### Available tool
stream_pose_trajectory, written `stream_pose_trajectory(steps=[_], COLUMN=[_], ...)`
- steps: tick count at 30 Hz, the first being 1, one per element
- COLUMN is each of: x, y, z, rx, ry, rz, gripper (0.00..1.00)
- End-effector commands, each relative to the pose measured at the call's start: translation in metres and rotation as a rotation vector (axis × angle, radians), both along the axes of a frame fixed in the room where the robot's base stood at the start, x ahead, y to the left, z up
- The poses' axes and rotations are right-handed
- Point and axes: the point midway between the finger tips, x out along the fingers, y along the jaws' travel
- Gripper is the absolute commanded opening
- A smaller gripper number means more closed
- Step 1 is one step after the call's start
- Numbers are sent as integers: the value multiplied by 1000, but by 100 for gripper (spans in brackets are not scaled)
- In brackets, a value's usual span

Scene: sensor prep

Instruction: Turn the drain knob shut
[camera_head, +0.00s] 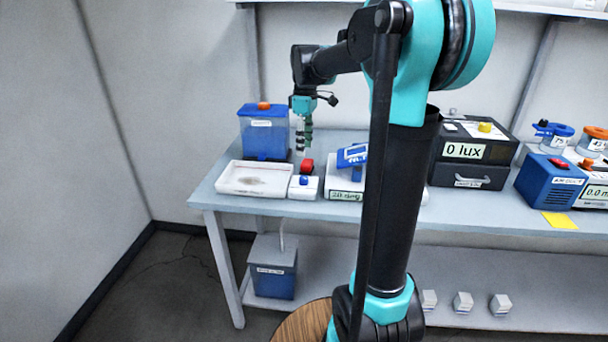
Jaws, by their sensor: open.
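My gripper (302,151) points down over the left part of the bench, small in the view, with its fingers apart and nothing visible between them. Just below it is a red knob-like part (307,166). In front of that, a blue knob-like part (304,181) sits on a small white box (303,191). A blue tank (265,140) with a white label and an orange knob or cap (264,105) on its lid stands left of my gripper. I cannot tell which of these is the drain knob; no readable label names it. Contact between my gripper and the red part cannot be made out.
A shallow white tray (229,190) lies front left. A scale-like device (346,195) with a blue part stands right of the white box. A black box reading "0 lux" (464,150) and a blue device (548,182) are farther right. A lidded bucket (273,283) is below.

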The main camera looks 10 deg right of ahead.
Motion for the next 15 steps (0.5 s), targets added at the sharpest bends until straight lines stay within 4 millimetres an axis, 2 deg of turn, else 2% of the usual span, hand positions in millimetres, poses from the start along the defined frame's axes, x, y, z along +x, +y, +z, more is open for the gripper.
stream_pose_trajectory(steps=[9, 15], x=[-2, -3], y=[1, 2], z=[-64, -94], rx=[0, 0], ry=[0, 0], rz=[-1, -1], gripper=[47, 47])
